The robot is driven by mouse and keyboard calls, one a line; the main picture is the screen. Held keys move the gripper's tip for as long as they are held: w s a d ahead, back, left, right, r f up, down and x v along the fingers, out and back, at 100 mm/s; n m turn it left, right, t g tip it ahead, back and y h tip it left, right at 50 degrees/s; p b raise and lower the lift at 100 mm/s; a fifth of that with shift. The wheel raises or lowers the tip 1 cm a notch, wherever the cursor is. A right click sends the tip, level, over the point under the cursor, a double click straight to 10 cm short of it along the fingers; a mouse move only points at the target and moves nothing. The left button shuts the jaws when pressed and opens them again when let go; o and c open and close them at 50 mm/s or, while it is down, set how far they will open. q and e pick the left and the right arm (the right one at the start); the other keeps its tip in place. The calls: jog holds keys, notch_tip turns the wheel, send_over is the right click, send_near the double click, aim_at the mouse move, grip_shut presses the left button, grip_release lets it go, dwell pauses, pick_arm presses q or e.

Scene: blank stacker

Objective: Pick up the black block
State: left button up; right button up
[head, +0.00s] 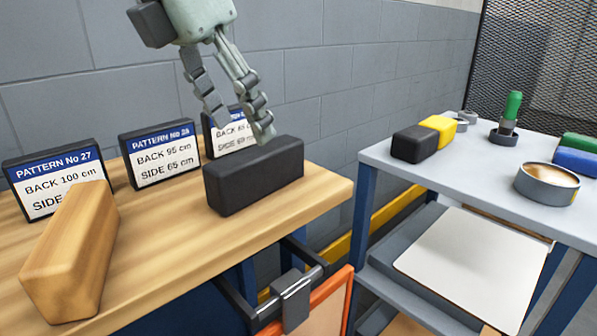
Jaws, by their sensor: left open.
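A long black block (254,180) lies on the wooden table near its right end. My left gripper (242,135) comes down from the top, above and behind the block. It is open, with its two fingers spread and nothing between them. Its right finger ends close to the block's top back edge; I cannot tell whether it touches. A smaller black block (414,144) sits on the grey table at the right, against a yellow block (438,130). My right gripper is not in view.
Pattern signs (160,154) stand along the back of the wooden table (160,240). A wooden block (70,252) lies at the front left. The grey table (470,170) also holds a green-handled tool (511,108), a round tin (546,184), and green and blue blocks (577,162). A gap separates the tables.

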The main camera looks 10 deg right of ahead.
aim_at(256, 151)
pick_arm(q)
jog(key=x, duration=0.7)
jog(key=shift+w+p, duration=0.3)
jog(key=shift+w, duration=0.05)
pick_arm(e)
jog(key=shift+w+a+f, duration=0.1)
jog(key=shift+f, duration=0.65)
pick_arm(q)
grip_shut()
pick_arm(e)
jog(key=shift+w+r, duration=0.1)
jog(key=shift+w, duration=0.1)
